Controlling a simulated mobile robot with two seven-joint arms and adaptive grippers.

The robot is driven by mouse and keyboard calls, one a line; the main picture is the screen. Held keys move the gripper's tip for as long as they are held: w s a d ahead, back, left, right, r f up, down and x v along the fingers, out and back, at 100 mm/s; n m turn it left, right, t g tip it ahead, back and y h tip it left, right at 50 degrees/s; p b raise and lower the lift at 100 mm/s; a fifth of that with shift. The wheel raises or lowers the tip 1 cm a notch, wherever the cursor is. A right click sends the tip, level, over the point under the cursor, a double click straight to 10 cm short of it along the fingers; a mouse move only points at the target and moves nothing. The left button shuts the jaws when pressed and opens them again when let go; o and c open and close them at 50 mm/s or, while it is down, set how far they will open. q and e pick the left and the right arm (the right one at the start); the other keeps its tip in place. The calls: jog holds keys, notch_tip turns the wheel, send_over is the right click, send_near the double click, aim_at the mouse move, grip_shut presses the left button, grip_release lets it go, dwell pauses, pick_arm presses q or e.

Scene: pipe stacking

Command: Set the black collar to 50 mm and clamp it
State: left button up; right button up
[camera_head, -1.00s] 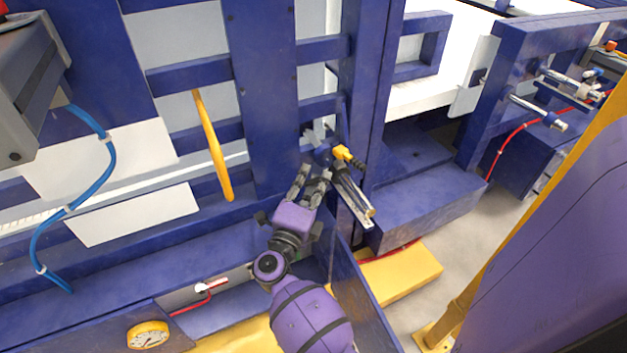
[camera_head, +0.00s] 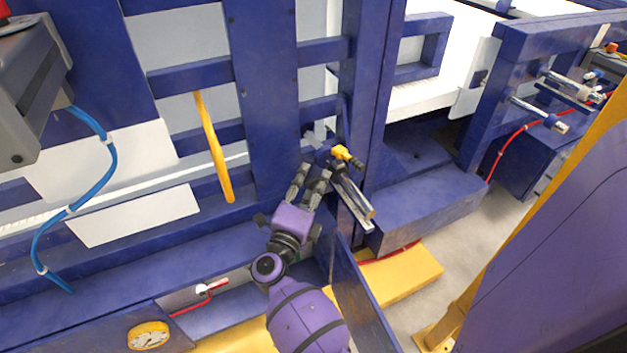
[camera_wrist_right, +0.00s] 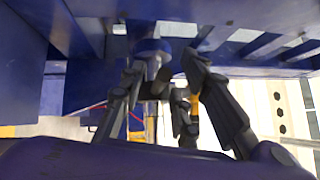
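My right gripper (camera_head: 313,176) reaches up to a blue fitting (camera_head: 323,154) on the blue frame. Its fingers are spread, with a gap between them in both views. Beside the fitting is a yellow part (camera_head: 342,152) with a dark end (camera_head: 358,164). A pair of bright metal rods (camera_head: 354,205) slants down to the right from there. In the right wrist view, a small dark piece (camera_wrist_right: 154,88) sits between the open fingers, below a blue round part (camera_wrist_right: 151,48). I cannot tell whether this is the black collar, or whether a finger touches it. No scale reading is legible. My left gripper is not in view.
Blue beams and uprights (camera_head: 262,100) stand close around the right gripper. A yellow bar (camera_head: 213,150) hangs to its left, near a blue hose (camera_head: 108,150). A blue box (camera_head: 425,205) is at right.

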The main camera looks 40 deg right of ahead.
jog(key=v, duration=1.1)
jog(key=shift+s, duration=0.1)
